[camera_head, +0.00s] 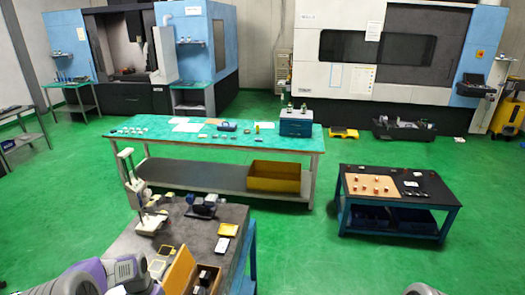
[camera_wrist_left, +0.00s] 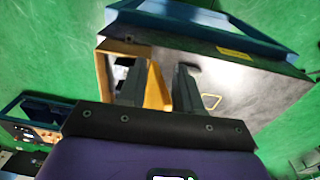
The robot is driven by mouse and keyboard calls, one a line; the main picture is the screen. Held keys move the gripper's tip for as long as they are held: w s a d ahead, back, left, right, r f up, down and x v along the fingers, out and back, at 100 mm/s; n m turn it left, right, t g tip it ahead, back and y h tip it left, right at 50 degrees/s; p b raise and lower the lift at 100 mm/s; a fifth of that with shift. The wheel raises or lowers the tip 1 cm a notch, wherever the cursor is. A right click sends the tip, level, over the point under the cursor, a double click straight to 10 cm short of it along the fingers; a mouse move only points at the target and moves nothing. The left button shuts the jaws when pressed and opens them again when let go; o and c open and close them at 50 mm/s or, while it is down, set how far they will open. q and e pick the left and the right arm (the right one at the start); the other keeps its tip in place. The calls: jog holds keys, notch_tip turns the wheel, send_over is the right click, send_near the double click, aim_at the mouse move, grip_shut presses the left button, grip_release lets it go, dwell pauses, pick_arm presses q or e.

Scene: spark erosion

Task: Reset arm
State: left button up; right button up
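My left arm (camera_head: 105,273), purple and grey, comes in at the lower left of the head view, beside the near dark-topped table. Its fingertips cannot be made out there. In the left wrist view my left gripper (camera_wrist_left: 160,75) shows two dark fingers set apart, with nothing held between them. Behind the fingers is an orange-brown box on the near table. Of my right arm, only a grey rounded part at the bottom right edge of the head view seems to show; its gripper is out of view.
The near table (camera_head: 222,215) carries a box (camera_head: 181,270), a grey stand (camera_head: 135,185), a blue-black device (camera_head: 202,206) and a yellow tray (camera_head: 228,229). Behind stand a green-topped bench (camera_head: 250,142) and a dark table (camera_head: 425,190) with a board. Green floor is open at right front.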

pick_arm(q)
jog(key=w+d+f, duration=0.1)
jog(key=d+f, duration=0.3)
jog(key=f, duration=0.1)
jog(key=s+d+f+n+h, duration=0.2)
jog(key=s+d+f, duration=0.5)
jog(key=d, duration=0.5)
jog(key=s+d+f+n+h, duration=0.15)
jog(key=s+d+f, duration=0.35)
jog(key=s+d, duration=0.55)
notch_tip(320, 180, down, 19)
jog(key=d+b, duration=0.1)
jog(key=b, duration=1.8)
jog(key=shift+w+r, duration=0.15)
jog(key=shift+r, duration=0.05)
pick_arm(e)
notch_tip(320, 180, down, 19)
jog(key=shift+w, duration=0.45)
pick_arm(q)
jog(key=shift+d, duration=0.1)
pick_arm(e)
jog(key=shift+d, duration=0.1)
